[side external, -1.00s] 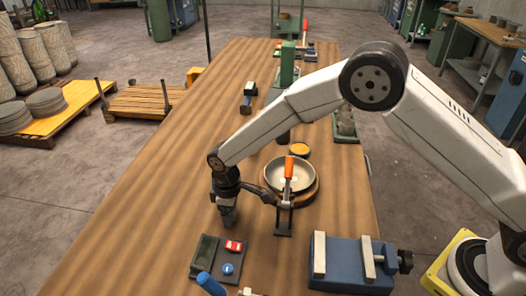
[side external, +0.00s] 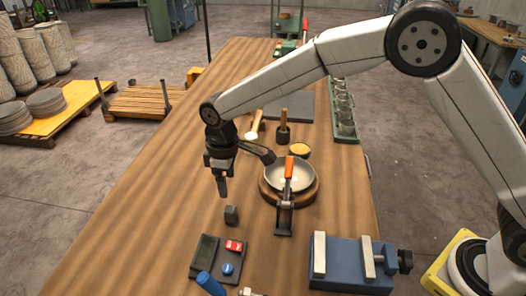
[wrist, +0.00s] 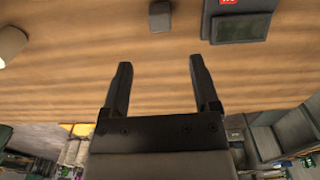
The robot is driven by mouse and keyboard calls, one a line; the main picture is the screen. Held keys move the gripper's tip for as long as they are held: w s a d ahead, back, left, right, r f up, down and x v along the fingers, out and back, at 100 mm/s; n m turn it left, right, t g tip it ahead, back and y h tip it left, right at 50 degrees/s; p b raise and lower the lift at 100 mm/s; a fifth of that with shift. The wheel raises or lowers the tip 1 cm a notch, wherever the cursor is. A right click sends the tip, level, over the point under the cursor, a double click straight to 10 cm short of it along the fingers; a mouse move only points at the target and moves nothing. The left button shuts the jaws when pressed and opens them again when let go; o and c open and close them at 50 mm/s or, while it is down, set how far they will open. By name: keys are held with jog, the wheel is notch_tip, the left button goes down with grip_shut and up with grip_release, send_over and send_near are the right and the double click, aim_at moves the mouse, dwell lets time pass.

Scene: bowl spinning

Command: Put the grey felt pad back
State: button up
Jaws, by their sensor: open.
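A small dark grey block (side external: 231,214), which looks like the felt pad, rests on the bare wooden table, left of and nearer than the bowl. It also shows at the top of the wrist view (wrist: 160,15). My gripper (side external: 222,190) hangs above and slightly left of the block, apart from it. In the wrist view my gripper (wrist: 159,62) has its two fingers spread with only table between them. A panel (side external: 240,259) with a red and a blue part lies nearer, with a dark flat area on its left.
A pale bowl (side external: 276,178) sits on a round wooden base (side external: 313,195), with an orange-handled clamp (side external: 289,168) at its near side. A blue vise (side external: 345,265) stands front right. Mallets (side external: 283,128) and a yellow tin (side external: 299,149) lie beyond. The table's left side is clear.

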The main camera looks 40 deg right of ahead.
jog(key=shift+r, duration=0.55)
